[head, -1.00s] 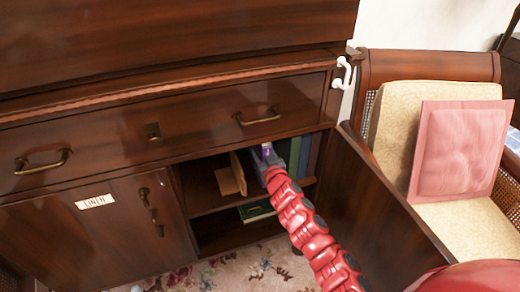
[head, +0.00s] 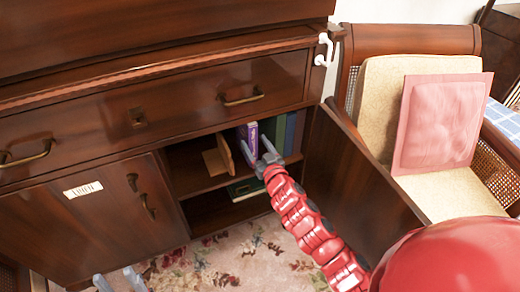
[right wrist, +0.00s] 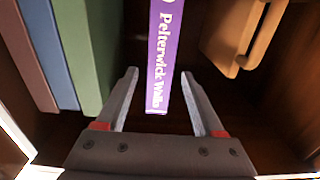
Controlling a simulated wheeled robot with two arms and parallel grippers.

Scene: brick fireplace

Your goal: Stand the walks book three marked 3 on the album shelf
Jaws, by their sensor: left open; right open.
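A purple book (head: 252,137) stands upright on the upper shelf (head: 202,186) inside the open cabinet. In the right wrist view its spine (right wrist: 161,45) reads "Pelterwick Walks"; the mark above the title is cut off, so I cannot read a number. My right gripper (head: 264,152) is open in front of the book's spine. In the right wrist view, the open fingers (right wrist: 146,76) lie to either side of the spine's lower end; I cannot tell whether they touch it. My left gripper (head: 117,280) is open and empty, low over the rug.
Green and blue books (head: 284,132) stand right of the purple one. A wooden bookend (head: 219,160) stands left of it, with a gap between. A green book (head: 246,188) lies on the lower shelf. The open cabinet door (head: 350,165) is on the right, beside an armchair (head: 440,190).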

